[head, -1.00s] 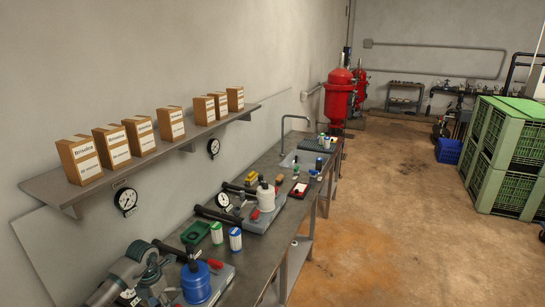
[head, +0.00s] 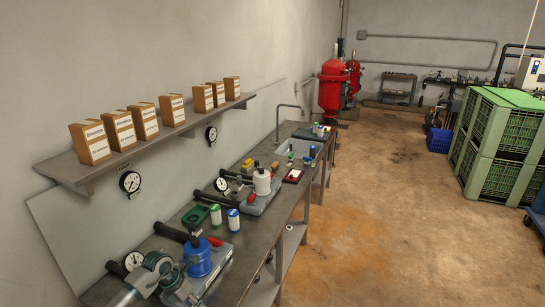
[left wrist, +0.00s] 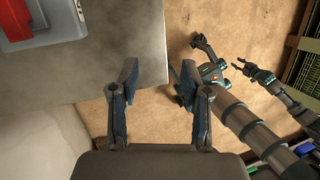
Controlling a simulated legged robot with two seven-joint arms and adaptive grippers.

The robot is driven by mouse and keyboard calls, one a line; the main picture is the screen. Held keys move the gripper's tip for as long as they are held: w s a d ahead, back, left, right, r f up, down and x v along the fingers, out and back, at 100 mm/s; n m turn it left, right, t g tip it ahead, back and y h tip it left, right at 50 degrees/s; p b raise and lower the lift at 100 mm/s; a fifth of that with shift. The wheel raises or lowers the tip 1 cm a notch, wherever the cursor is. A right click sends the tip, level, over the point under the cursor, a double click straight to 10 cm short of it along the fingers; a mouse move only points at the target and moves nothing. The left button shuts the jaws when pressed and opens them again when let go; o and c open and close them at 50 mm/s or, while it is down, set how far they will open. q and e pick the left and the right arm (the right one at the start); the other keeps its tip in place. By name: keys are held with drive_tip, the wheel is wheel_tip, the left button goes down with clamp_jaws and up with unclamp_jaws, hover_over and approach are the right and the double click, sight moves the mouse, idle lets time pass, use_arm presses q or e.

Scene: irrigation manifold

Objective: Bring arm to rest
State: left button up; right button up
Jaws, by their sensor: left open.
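My left gripper (left wrist: 158,75) shows in the left wrist view with its two fingers apart and nothing between them. It is by the edge of the grey bench top (left wrist: 120,85), with brown floor beyond. In the head view part of my left arm (head: 148,280) comes in at the bottom left, beside the blue jug (head: 198,259); its fingers cannot be made out there. Dark jointed parts of my own body show at the right of the left wrist view.
A wall shelf (head: 70,172) holds several cartons. A red tank (head: 331,88) and green crates (head: 495,130) stand farther back. The floor (head: 385,215) between is clear.

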use_arm(q)
drive_tip(key=s+d+f+h, duration=0.15)
drive_tip(key=d+h, duration=0.35)
drive_tip(key=d, duration=0.9)
drive_tip(key=s+d+r+n+t+h, duration=0.5)
drive_tip(key=d+r+n+t+h, duration=0.3)
drive_tip(key=d, duration=0.3)
drive_tip(key=a+f+n+t+y, duration=0.3)
drive_tip(key=a+n+t+y, duration=0.75)
drive_tip(key=n, duration=0.85)
drive_tip(key=s+a+f+n+g+y, duration=0.5)
drive_tip(key=s+a+f+n+y, duration=0.15)
drive_tip(key=f, duration=0.25)
drive_tip(key=s+a+f+n+g, duration=0.25)
drive_tip(key=s+f+g, duration=0.4)
drive_tip(key=s, duration=0.65)
drive_tip(key=s+a+f+n+g, duration=0.2)
drive_tip(key=s+f+n+g, duration=0.4)
drive_tip(key=s, duration=0.6)
wheel_tip(320, 180, down, 19)
drive_tip(key=m, duration=0.2)
drive_tip(key=s+f, duration=0.5)
drive_tip(key=f, duration=0.4)
drive_tip(key=s+a+f, duration=0.1)
drive_tip(key=s+f, duration=0.4)
drive_tip(key=f, duration=0.4)
drive_tip(key=shift+s+f+m+g+h, duration=0.15)
drive_tip(key=shift+s+m+g+h, duration=0.15)
drive_tip(key=shift+s+m, duration=0.1)
